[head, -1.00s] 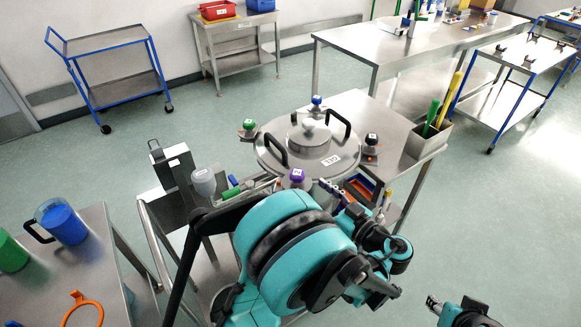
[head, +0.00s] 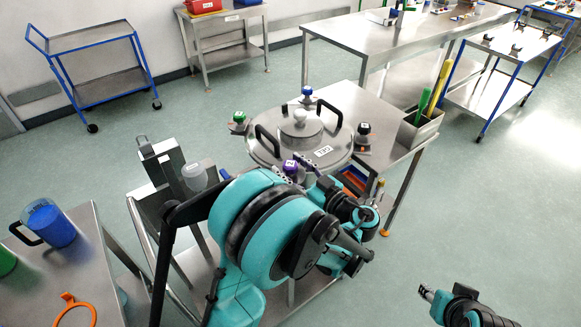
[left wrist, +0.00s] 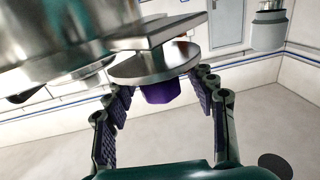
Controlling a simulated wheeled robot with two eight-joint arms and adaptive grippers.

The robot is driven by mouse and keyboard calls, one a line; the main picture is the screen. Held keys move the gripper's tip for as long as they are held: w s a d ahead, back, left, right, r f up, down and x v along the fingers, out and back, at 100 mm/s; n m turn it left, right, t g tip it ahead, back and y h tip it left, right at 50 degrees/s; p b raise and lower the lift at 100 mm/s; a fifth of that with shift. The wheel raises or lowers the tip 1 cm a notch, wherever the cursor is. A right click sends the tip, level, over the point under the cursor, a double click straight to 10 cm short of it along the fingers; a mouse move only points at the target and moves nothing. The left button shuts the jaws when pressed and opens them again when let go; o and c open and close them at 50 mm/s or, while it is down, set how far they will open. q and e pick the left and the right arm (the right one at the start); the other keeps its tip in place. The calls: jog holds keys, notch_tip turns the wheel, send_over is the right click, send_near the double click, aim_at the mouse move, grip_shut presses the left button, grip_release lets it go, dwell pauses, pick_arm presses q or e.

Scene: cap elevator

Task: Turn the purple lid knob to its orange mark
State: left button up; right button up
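The purple lid knob (head: 290,167) sits at the near rim of the round steel lid (head: 262,150), which bears a white label. In the left wrist view the purple knob (left wrist: 162,92) hangs below a round metal disc. My left gripper (left wrist: 160,88) has its fingers apart on both sides of the knob, with a visible gap at each side. In the head view my left gripper (head: 308,172) is close to the knob, partly hidden by my arm. My right gripper (head: 427,292) is low at the right, far from the lid. I cannot make out the orange mark.
Green (head: 238,121), blue (head: 307,94) and black (head: 363,131) knobs ring the lid, which has two black handles. A steel bin (head: 420,130) with green and yellow handles stands right of it. A table with a blue jug (head: 52,225) is at the left.

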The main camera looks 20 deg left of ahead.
pick_arm(q)
jog(key=c, duration=1.1)
